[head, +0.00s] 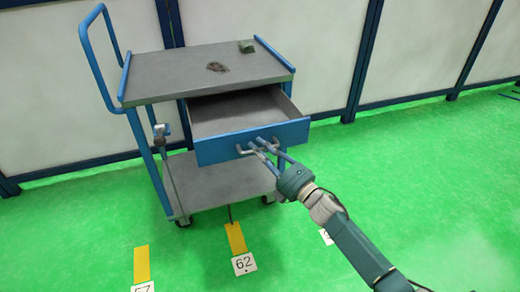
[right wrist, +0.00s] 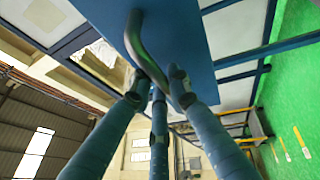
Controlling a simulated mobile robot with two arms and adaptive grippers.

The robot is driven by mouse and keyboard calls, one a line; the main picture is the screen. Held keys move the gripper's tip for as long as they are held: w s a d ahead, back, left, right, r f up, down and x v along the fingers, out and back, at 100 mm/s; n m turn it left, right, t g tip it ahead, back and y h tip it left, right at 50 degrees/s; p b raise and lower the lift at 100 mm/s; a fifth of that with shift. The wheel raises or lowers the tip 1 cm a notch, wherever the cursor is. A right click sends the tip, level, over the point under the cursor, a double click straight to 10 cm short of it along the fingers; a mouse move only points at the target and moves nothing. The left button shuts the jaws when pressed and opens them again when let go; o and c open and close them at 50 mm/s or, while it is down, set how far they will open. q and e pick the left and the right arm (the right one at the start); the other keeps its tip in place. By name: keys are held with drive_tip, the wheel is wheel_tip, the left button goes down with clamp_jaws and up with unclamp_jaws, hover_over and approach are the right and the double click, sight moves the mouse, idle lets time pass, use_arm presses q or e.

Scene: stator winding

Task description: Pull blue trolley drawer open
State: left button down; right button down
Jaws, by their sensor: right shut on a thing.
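The blue trolley (head: 175,88) has a grey top and a blue push handle at its left. Its drawer (head: 215,150) is pulled out toward me, and its grey inside shows empty where I can see it. My right gripper (head: 258,147) is shut on the metal drawer handle (head: 242,150) at the drawer's blue front. In the right wrist view the fingers (right wrist: 160,85) close around the bent handle bar (right wrist: 138,42), with the blue drawer front (right wrist: 185,35) behind it. The drawer's far end is hidden under the top. My left gripper is not in view.
A grey lower shelf (head: 220,190) is below. A tool with a cable (head: 161,130) hangs at the left side. Green floor around the trolley is clear, with yellow markings (head: 236,237); wall panels stand behind.

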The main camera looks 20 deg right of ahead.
idle(0.3)
drive_tip(key=c, duration=1.6)
unclamp_jaws()
drive_tip(key=v, duration=1.2)
drive_tip(key=shift+d, duration=0.1)
